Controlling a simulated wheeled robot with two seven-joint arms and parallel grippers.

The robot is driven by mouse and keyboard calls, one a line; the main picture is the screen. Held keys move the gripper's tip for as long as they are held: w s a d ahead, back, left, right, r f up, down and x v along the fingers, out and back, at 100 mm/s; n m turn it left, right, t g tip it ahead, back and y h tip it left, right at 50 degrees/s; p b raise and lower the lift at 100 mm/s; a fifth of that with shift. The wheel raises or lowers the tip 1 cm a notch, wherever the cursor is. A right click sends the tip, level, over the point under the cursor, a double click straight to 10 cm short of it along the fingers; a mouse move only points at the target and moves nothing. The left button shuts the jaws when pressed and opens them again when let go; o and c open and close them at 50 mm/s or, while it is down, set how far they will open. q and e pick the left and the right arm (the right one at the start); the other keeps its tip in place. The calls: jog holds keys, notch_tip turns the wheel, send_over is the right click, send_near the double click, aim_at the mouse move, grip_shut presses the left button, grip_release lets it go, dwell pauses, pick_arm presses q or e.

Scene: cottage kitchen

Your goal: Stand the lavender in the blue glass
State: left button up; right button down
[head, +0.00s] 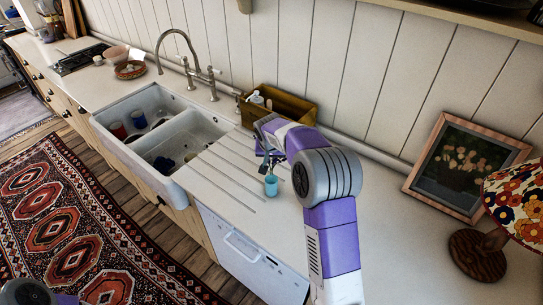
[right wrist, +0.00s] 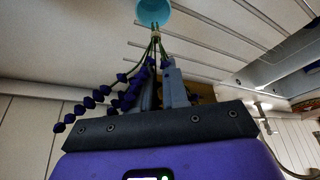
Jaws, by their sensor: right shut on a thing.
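My right gripper (head: 267,156) is shut on the lavender (right wrist: 100,95), right above the blue glass. In the right wrist view its fingers (right wrist: 160,84) close around the green stems, and the dark purple flower heads hang out to the left. The light blue glass (head: 271,186) stands upright on the counter below the gripper, and it also shows at the top of the right wrist view (right wrist: 155,11). The stem ends overlap the glass rim there; I cannot tell whether they are inside it. My left gripper is not in view.
A white double sink (head: 187,139) with cups in it lies to the left. A brown-yellow box (head: 291,106) stands behind the gripper against the wall. A framed picture (head: 415,188) and a flowered lamp (head: 516,205) are at the right. The counter's front edge runs near the glass.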

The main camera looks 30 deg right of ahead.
aim_at(271, 169)
jog(key=shift+f+b, duration=2.55)
jog(key=shift+f, duration=1.05)
jog(key=c, duration=1.1)
grip_release()
jog(key=shift+o, duration=0.2)
jog(key=shift+r, duration=0.15)
jog(key=v, duration=0.7)
jog(key=shift+r, duration=0.2)
jog(key=shift+a+p, duration=0.1)
jog(key=shift+p, duration=0.25)
